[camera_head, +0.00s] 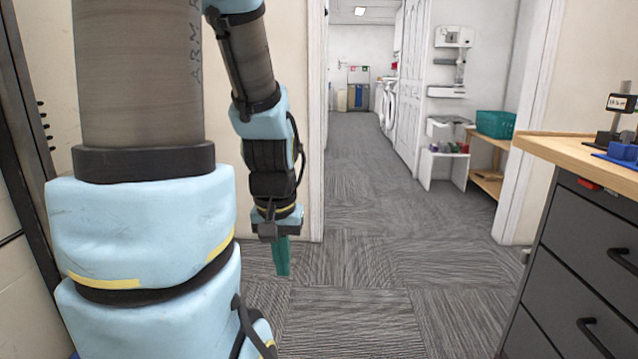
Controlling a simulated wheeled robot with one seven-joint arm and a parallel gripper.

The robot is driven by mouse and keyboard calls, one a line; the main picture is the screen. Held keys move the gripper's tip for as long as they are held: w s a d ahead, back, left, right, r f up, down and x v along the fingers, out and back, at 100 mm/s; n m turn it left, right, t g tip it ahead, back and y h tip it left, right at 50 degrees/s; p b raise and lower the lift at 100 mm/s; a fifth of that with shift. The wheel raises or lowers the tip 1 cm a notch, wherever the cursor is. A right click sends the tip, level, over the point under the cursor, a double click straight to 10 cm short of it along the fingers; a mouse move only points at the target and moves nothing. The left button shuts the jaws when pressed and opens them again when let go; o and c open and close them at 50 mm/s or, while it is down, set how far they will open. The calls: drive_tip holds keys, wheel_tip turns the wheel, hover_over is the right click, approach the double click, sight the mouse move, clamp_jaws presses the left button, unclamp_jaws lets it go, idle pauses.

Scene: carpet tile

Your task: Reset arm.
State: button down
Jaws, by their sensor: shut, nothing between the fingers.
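My arm fills the left of the head view, with a large light-blue and grey link close to the camera. Its far part hangs down, left of the picture's middle. My gripper (283,257) points straight down at its end, with teal fingers shut together and nothing between them. It hangs in front of the door frame's foot and the carpet, touching nothing that I can see.
A grey drawer cabinet (575,265) with a wooden top (585,150) stands at right, with blue items on it. A doorway opens onto a carpeted corridor (365,190). Beyond it are a shelf with a green bin (496,124) and washing machines (387,103). The carpet (400,300) ahead is clear.

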wheel_tip(320, 180, up, 20)
drive_tip(key=p, duration=1.8)
drive_tip(key=shift+f, duration=0.2)
